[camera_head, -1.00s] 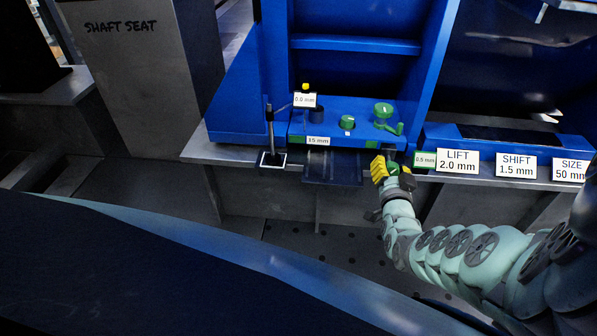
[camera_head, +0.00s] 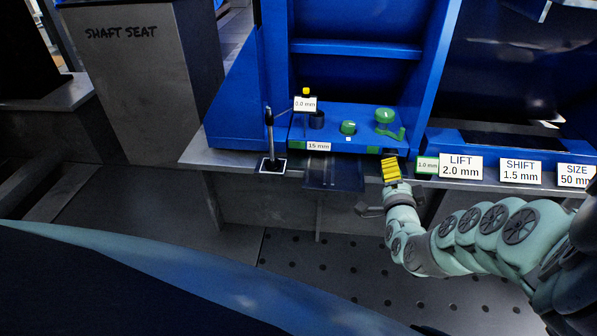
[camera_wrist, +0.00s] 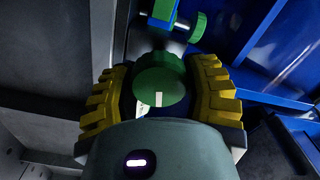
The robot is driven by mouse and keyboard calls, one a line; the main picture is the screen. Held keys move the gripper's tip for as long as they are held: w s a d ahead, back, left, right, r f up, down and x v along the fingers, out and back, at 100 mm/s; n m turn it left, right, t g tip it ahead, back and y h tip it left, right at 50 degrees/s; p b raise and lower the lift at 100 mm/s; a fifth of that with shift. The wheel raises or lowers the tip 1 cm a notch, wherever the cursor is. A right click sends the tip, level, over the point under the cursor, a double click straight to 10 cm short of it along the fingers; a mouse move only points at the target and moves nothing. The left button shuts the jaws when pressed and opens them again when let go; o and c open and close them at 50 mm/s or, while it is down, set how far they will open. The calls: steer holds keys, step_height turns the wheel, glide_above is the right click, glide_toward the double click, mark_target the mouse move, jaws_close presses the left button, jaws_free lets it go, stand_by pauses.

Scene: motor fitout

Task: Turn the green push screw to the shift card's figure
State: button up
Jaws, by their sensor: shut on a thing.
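The green push screw (camera_wrist: 160,78) shows in the wrist view as a round green knob with a white mark, between the yellow pads of my gripper (camera_wrist: 160,95). My gripper is shut on it. In the head view my gripper (camera_head: 391,171) is at the front edge of the blue bench, and its yellow pads hide the knob. A small green-edged readout (camera_head: 427,165) just right of it reads 1.0 mm. The shift card (camera_head: 520,171) reads 1.5 mm.
A LIFT card (camera_head: 461,167) reads 2.0 mm, and a SIZE card (camera_head: 574,175) reads 50 mm. Other green knobs (camera_head: 348,127) (camera_head: 385,116) stand on the blue base. A dial gauge (camera_head: 305,104) reads 0.0 mm, beside a black stand (camera_head: 270,140).

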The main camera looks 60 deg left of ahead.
steer(key=m, duration=0.3)
steer(key=m+b, duration=0.1)
steer(key=m, duration=0.1)
steer(key=shift+f+m, duration=0.2)
steer(key=shift+m, duration=0.2)
steer(key=m+b, duration=0.1)
steer(key=m, duration=0.4)
steer(key=shift+m+b, duration=0.3)
steer(key=shift+b, duration=0.1)
steer(key=o, duration=1.2)
